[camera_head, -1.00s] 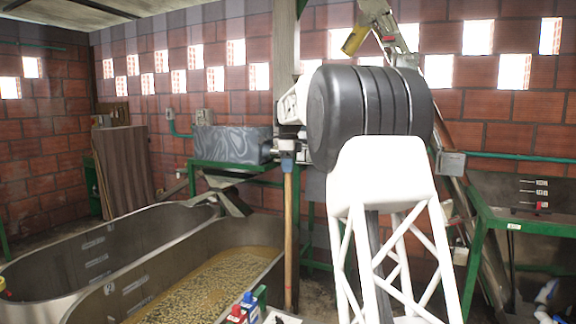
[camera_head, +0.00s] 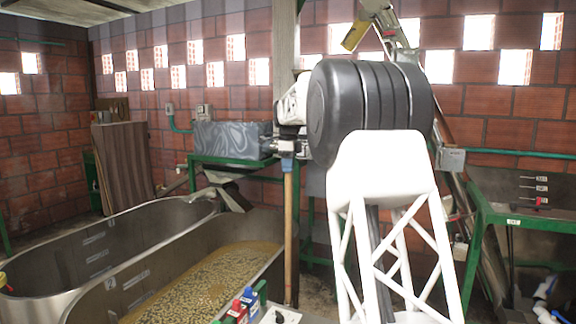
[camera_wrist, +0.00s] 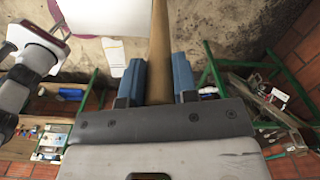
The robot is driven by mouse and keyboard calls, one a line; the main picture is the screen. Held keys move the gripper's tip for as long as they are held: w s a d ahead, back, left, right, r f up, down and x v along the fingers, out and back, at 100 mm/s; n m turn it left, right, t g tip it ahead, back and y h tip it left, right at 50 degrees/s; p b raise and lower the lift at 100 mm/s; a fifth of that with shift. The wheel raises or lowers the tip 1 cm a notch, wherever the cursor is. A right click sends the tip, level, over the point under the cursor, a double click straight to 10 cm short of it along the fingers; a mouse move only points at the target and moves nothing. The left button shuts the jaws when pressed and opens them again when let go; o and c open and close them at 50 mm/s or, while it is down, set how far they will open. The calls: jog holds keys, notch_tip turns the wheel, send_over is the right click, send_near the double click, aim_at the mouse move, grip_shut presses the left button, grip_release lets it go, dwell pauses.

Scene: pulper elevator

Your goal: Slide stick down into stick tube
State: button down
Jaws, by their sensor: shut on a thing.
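The stick (camera_head: 288,235) is a long, thin, light brown wooden pole. It hangs about upright below my gripper (camera_head: 288,163) in the head view, in front of the right end of the near steel tank. In the wrist view, the stick (camera_wrist: 160,50) runs away between the two blue fingers of my gripper (camera_wrist: 159,72), which is shut on it. The stick's lower end is hard to make out against the dark floor. I cannot make out the stick tube in either view.
A steel tank (camera_head: 262,268) of beans in liquid stands left of the stick. Small red and blue items (camera_head: 242,304) stand near its foot at the bottom edge. A green-framed metal table (camera_head: 520,218) stands at right. A grey box (camera_head: 232,140) is behind.

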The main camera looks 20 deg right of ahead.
aim_at(288, 197)
jog(key=shift+f, duration=6.05)
dwell(0.9)
jog(key=c, duration=0.8)
grip_release()
jog(key=shift+r, duration=0.1)
